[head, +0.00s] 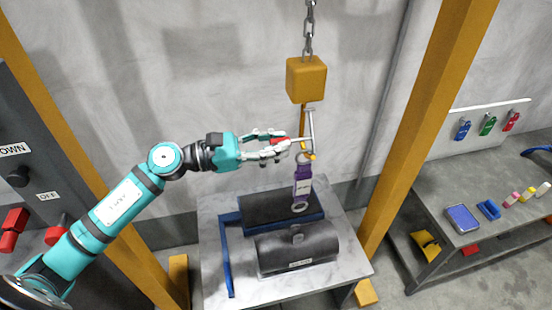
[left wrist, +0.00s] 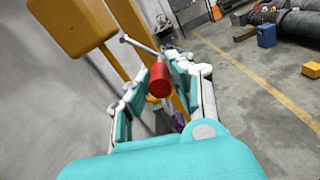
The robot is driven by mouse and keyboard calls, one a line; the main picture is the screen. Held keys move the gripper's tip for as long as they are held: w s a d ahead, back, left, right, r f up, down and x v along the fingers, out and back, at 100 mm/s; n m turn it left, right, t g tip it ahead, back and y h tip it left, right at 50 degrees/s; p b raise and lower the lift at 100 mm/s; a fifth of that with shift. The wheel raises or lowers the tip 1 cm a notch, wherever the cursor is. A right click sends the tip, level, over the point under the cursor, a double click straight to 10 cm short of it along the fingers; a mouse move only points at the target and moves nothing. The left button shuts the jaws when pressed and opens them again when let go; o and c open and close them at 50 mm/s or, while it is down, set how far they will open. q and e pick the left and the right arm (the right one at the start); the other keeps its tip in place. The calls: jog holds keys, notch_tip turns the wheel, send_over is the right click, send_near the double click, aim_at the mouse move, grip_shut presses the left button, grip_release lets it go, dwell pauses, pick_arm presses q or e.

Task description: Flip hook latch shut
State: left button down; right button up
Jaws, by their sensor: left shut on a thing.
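A yellow hook block (head: 306,80) hangs on a chain. Below it is a yellow hook (head: 303,125) with a thin grey latch rod (head: 311,125) beside it. The latch ends in a red handle (head: 280,141), a red cylinder in the left wrist view (left wrist: 160,80). My left gripper (head: 290,148) comes from the left and is shut on the red handle; the fingers stand on both sides of it. Fingers partly hide the hook. My right gripper is not in view.
Yellow posts (head: 430,110) flank the table. A bench (head: 440,240) with padlocks and small items stands at right.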

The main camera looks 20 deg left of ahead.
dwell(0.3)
pick_arm(q)
jog(key=c, duration=1.2)
grip_release()
jog(key=shift+w+f, duration=0.1)
jog(key=shift+o, duration=0.2)
jog(key=shift+a, duration=0.1)
jog(key=v, duration=1.2)
